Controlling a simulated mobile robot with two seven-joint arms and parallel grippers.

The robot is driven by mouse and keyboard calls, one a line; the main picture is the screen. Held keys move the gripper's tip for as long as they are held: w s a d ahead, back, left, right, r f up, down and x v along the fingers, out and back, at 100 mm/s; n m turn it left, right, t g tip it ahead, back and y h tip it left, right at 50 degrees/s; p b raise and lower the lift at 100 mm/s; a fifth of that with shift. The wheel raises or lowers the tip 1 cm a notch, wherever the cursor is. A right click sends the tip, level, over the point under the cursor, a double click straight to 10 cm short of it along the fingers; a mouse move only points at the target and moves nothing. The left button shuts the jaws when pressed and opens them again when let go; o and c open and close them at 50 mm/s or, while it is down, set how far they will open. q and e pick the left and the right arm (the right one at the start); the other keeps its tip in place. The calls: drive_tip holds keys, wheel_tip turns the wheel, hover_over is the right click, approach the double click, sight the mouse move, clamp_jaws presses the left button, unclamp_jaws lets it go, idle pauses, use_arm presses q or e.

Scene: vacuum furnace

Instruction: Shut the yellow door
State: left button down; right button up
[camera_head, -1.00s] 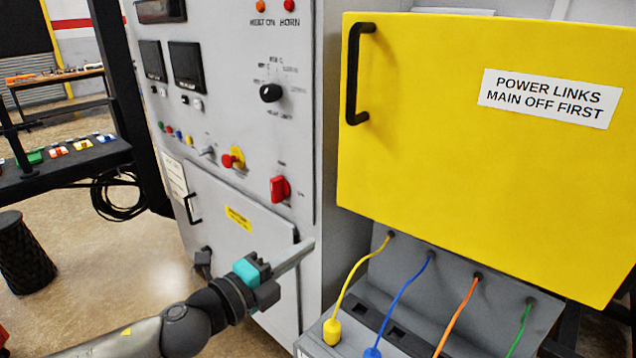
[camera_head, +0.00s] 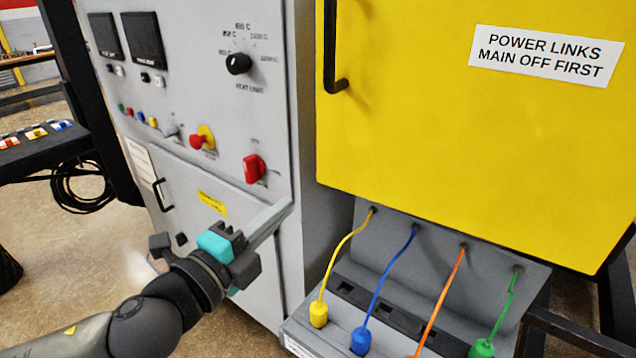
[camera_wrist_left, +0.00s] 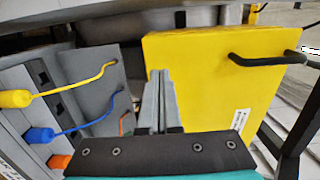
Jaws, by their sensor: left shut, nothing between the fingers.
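The yellow door (camera_head: 450,130) fills the upper right of the head view, with a white "POWER LINKS MAIN OFF FIRST" label (camera_head: 546,55) and a black bar handle (camera_head: 330,60) near its left edge. Its top is cut off. In the left wrist view the door (camera_wrist_left: 215,85) stands ahead, its handle (camera_wrist_left: 265,60) at upper right. My left gripper (camera_head: 288,208) is shut and empty, left of and below the door's lower left corner in the head view. In the wrist view its fingers (camera_wrist_left: 160,78) overlap the door's left edge; contact cannot be told. My right gripper is not in view.
A grey control cabinet (camera_head: 225,120) with a red switch (camera_head: 254,168) and a black knob (camera_head: 238,64) stands left. Below the door, yellow, blue, orange and green cables plug into a grey panel (camera_head: 375,275). A black shelf (camera_head: 50,155) stands far left, with open floor before it.

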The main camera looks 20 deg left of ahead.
sight(328, 169)
use_arm(q)
drive_tip(key=shift+p+x, duration=0.95)
drive_tip(key=shift+x, duration=4.65)
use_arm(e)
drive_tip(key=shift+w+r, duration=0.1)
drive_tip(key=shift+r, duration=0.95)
